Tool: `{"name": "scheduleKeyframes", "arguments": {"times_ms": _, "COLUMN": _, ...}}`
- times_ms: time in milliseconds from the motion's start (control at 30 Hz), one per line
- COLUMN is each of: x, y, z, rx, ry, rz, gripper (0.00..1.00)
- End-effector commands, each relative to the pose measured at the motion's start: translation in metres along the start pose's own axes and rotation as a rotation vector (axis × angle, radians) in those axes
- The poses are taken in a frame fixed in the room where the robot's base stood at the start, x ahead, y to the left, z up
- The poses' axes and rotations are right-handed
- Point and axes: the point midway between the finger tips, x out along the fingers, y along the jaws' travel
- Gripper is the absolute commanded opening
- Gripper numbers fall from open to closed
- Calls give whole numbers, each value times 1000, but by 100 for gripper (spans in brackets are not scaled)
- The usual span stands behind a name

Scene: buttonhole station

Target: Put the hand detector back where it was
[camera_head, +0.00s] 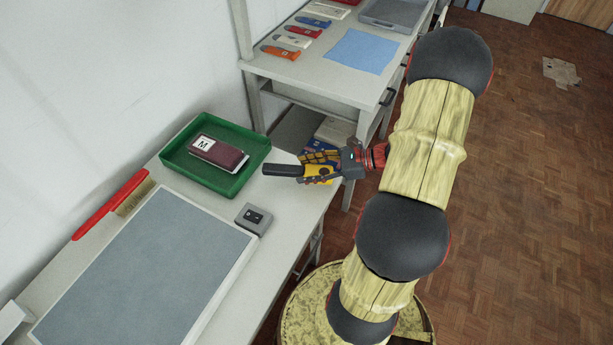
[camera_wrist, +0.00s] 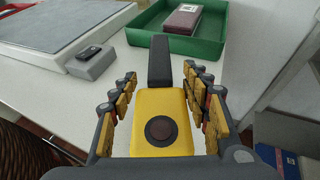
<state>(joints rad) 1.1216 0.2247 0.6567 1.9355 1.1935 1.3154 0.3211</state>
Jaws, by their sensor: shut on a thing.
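The hand detector has a yellow body with a dark round spot and a black bar-shaped end; it shows in the wrist view (camera_wrist: 161,110) and in the head view (camera_head: 284,170). My gripper (camera_head: 322,168) is shut on its yellow body, with the fingers on both sides of it in the wrist view (camera_wrist: 161,105). The black end points away from my gripper, toward the left in the head view. The detector is over the right edge of the white table (camera_head: 262,262), near the green tray; I cannot tell its height exactly.
The green tray (camera_head: 212,188) holds a dark red block marked M (camera_head: 218,152). A small grey switch box (camera_head: 254,219) sits beside a large grey panel (camera_head: 145,265). A red-handled brush (camera_head: 112,203) lies along the wall side. A second table (camera_head: 310,72) behind carries several coloured items and a blue cloth (camera_head: 361,51).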

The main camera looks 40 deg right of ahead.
Motion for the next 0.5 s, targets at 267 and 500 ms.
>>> {"name": "scheduleKeyframes", "arguments": {"times_ms": 267, "x": 15, "y": -4, "z": -34, "rx": 0, "ry": -1, "rz": -1, "gripper": 15}}
{"name": "scheduleKeyframes", "arguments": {"times_ms": 500, "x": 14, "y": -4, "z": -32, "rx": -1, "ry": -1, "rz": -1, "gripper": 15}}
